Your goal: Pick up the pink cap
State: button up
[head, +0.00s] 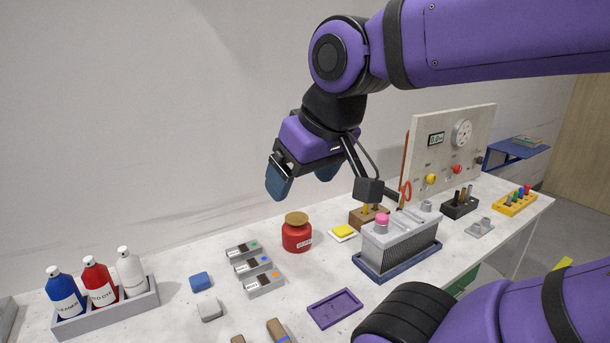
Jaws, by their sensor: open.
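The pink cap (382,220) sits on top of a grey ribbed block (402,243), at its left end. The block stands in a dark blue tray (372,272) on the white table. My gripper (304,183) is open and empty, with its blue fingertips apart. It hangs in the air above the table, up and to the left of the pink cap in the picture. The cap is in plain view and nothing touches it from above.
A red jar (297,234) with a brown lid stands left of the block. A purple tray (335,308) lies in front. An upright panel (447,155) with knobs stands behind. Several bottles sit in a grey rack (108,310) at left. My arm covers the right foreground.

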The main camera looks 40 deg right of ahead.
aim_at(380, 219)
jog(key=k+l+z, duration=0.1)
jog(key=l+z, duration=0.35)
jog(key=l, duration=0.4)
jog(key=l+z, duration=0.45)
jog(key=l, duration=0.35)
